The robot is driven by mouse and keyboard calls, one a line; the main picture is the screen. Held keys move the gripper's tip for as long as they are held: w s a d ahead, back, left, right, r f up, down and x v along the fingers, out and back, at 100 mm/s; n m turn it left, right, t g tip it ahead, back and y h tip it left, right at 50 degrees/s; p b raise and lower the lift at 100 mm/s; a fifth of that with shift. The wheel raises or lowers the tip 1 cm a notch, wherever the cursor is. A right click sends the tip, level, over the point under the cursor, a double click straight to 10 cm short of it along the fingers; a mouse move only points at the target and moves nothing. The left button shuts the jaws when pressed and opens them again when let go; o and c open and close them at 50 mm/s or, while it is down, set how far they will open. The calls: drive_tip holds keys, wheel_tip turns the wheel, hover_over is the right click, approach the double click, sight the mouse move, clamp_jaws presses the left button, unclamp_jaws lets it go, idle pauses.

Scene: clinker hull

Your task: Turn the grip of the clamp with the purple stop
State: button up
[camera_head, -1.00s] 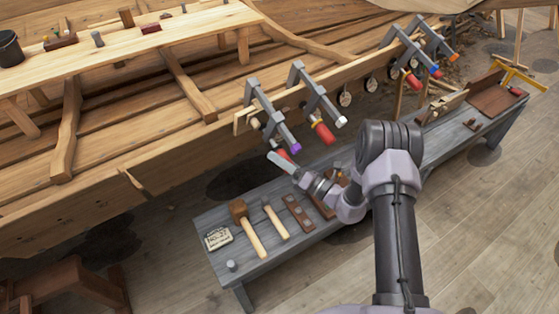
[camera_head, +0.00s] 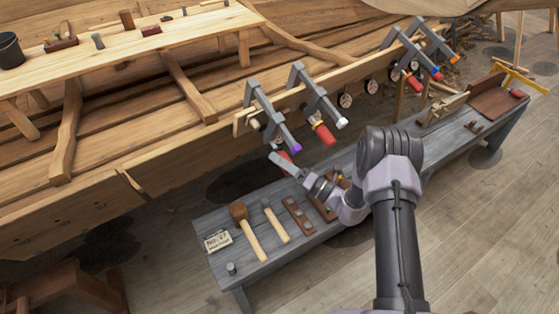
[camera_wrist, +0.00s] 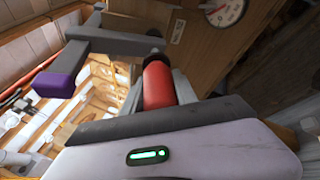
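The clamp with the purple stop (camera_head: 297,148) sits on the hull's top plank, the leftmost of the grey clamps. The purple stop (camera_wrist: 55,84) is at the left in the wrist view. Its red grip (camera_wrist: 158,85) is in the middle there, standing out towards my palm. My gripper (camera_wrist: 158,92) is at the grip, with one grey finger on each side of it. Both fingers are very near the red surface; I cannot tell whether they touch it. In the head view, my gripper (camera_head: 283,163) partly hides this red grip.
A clamp with a white stop (camera_head: 341,123) and its own red grip (camera_head: 324,134) is just to the right. More clamps (camera_head: 430,60) are farther along the plank. A grey bench (camera_head: 275,262) with a mallet (camera_head: 240,214) and other tools lies below my arm.

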drive_tip(key=o, duration=0.4)
drive_tip(key=shift+d, duration=0.1)
drive_tip(key=p+v, duration=0.3)
drive_tip(key=v, duration=1.4)
drive_tip(key=shift+d+f, duration=0.1)
drive_tip(key=shift+d, duration=0.05)
